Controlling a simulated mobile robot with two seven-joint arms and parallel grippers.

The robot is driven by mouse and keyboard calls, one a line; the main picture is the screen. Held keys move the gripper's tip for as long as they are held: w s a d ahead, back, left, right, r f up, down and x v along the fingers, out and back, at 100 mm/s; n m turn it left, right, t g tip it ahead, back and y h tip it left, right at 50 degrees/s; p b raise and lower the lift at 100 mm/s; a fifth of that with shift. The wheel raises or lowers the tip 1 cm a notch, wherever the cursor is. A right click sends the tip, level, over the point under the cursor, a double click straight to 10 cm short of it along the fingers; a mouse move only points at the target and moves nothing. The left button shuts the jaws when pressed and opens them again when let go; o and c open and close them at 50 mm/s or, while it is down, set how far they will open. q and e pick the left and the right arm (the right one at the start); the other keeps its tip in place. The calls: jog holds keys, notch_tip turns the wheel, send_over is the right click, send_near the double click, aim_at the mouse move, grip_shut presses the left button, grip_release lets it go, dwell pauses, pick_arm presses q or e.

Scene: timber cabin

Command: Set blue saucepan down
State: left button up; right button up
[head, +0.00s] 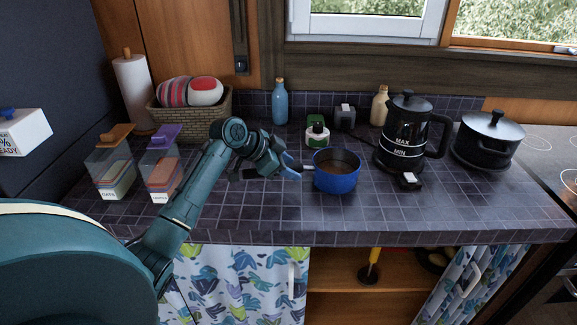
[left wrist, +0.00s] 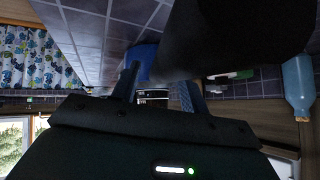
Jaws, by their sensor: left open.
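The blue saucepan (head: 337,181) stands upright on the tiled counter (head: 260,222), with something brown inside it. Its short handle points left towards my left gripper (head: 291,167). That gripper is open, with its blue fingertips right by the handle end; I cannot tell whether they touch it. In the left wrist view, the two fingers of my left gripper (left wrist: 157,82) are apart, and part of the saucepan's blue side (left wrist: 143,54) shows beyond them. A large dark shape hides much of the middle there. My right gripper is not in view.
A black kettle (head: 402,137) stands close right of the saucepan, with a black lidded pot (head: 487,143) beyond. A blue bottle (head: 280,104) and green-and-white item (head: 317,132) stand behind. Lidded containers (head: 112,165) are at left. The counter's front strip is clear.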

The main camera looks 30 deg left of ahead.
pick_arm(q)
jog(key=v, duration=1.1)
jog(key=shift+s+a+r+b, duration=0.15)
jog(key=shift+s+r+b, duration=0.15)
jog(key=shift+b, duration=0.15)
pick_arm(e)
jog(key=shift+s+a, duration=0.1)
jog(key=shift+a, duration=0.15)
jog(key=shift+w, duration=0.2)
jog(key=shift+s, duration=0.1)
